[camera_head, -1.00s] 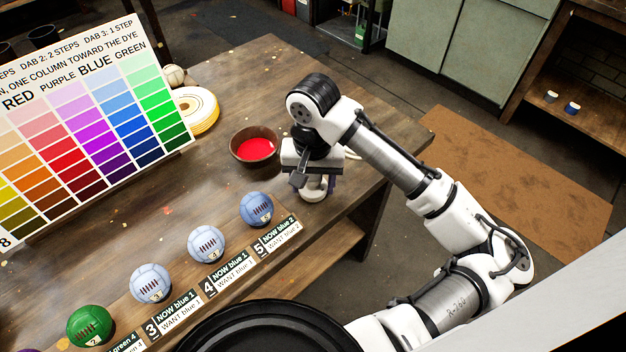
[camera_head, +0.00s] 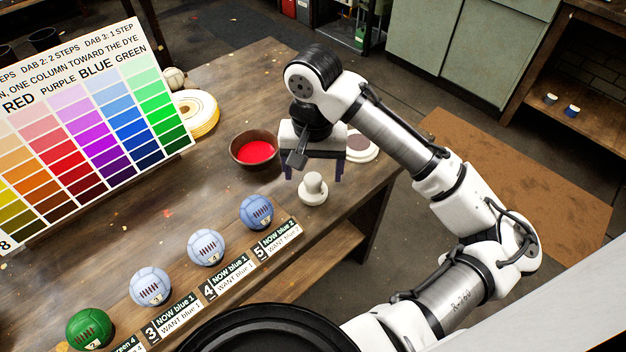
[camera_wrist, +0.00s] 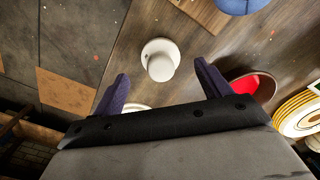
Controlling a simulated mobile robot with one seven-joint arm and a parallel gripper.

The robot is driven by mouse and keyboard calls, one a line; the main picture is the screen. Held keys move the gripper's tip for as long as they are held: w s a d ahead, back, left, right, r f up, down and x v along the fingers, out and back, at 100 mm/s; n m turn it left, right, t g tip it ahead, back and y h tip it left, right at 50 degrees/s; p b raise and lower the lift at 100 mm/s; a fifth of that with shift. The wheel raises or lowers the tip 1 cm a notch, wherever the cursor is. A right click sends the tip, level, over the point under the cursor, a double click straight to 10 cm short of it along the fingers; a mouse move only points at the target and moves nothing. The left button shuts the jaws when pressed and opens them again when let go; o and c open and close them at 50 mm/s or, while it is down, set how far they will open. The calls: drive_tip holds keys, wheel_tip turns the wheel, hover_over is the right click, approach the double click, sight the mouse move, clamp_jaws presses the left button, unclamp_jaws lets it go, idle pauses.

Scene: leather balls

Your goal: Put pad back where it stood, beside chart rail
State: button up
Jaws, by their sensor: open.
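The white pad (camera_head: 313,190) with its knob handle stands upright on the table, near the right edge and to the right of ball 5. It also shows in the wrist view (camera_wrist: 159,62), apart from the fingers. My gripper (camera_head: 313,175) is open and empty, above and behind the pad; in the wrist view its two purple fingers (camera_wrist: 158,86) are spread wide. The colour chart (camera_head: 85,125) stands at the left, its lower edge on the table. I cannot make out a separate chart rail.
A bowl of red dye (camera_head: 254,149) sits left of my gripper. A round white dish (camera_head: 361,146) with a dark centre lies behind it. Blue balls (camera_head: 257,211) and a green ball (camera_head: 90,329) line the front behind label cards (camera_head: 229,276). Stacked yellow-white discs (camera_head: 197,113) lie near the chart.

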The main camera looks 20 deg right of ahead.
sight(313, 180)
wheel_tip(313, 180, up, 7)
idle(0.3)
drive_tip(key=shift+f, duration=0.1)
idle(1.4)
